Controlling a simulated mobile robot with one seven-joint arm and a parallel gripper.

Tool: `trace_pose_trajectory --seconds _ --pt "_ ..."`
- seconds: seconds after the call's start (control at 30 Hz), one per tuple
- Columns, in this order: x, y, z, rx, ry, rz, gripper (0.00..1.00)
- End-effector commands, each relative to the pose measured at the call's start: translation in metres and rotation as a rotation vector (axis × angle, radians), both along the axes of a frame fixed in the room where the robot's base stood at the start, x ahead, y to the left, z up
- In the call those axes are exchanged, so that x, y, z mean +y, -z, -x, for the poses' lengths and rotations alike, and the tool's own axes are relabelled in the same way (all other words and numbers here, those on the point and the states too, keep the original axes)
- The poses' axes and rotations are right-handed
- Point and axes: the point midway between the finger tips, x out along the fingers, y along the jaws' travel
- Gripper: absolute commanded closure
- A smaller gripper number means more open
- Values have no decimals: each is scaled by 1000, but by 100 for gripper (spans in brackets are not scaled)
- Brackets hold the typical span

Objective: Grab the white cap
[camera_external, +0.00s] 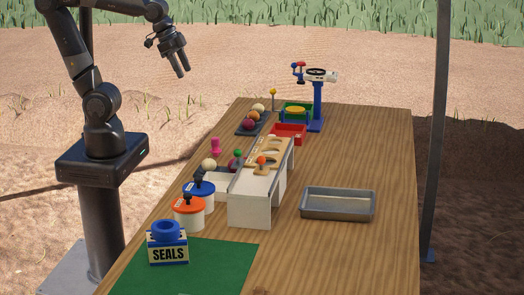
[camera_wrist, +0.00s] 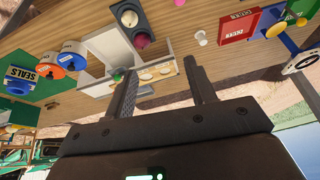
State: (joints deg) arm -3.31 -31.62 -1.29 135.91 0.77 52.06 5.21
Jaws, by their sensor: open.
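A small white cap-like piece (camera_wrist: 201,37) stands on the wooden table in the wrist view, beside the red box. I cannot pick it out surely in the external view. My gripper (camera_external: 184,74) is raised in the air to the left of the table's far part, well above the table top. In the wrist view my gripper (camera_wrist: 162,68) has its two fingers spread apart with nothing between them; the white piece appears past the right finger's tip.
The white elevator frame (camera_external: 250,208) stands mid-table. Near it are a blue-lidded tub (camera_external: 200,188), an orange-lidded tub (camera_external: 188,207) and the SEALS box (camera_external: 168,252). A red box (camera_external: 290,134) and blue stand (camera_external: 318,105) are farther back. A metal tray (camera_external: 338,214) sits right.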

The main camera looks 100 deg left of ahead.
Motion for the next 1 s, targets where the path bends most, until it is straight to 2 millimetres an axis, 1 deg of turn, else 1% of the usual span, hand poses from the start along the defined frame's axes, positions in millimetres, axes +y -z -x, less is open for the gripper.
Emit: trace_pose_trajectory --seconds 0.03,0.23,0.47,0.6,0.67,0.8,1.0 --pt "4 1 -15 25 8 -11 49" --pt "20 8 -68 105 59 -48 49" --pt "44 32 -129 194 121 -72 49" --pt "61 54 -164 246 162 -76 49" --pt "69 65 -179 267 178 -74 49" --pt "88 95 -211 317 218 -67 49" --pt "116 144 -247 378 274 -48 49"
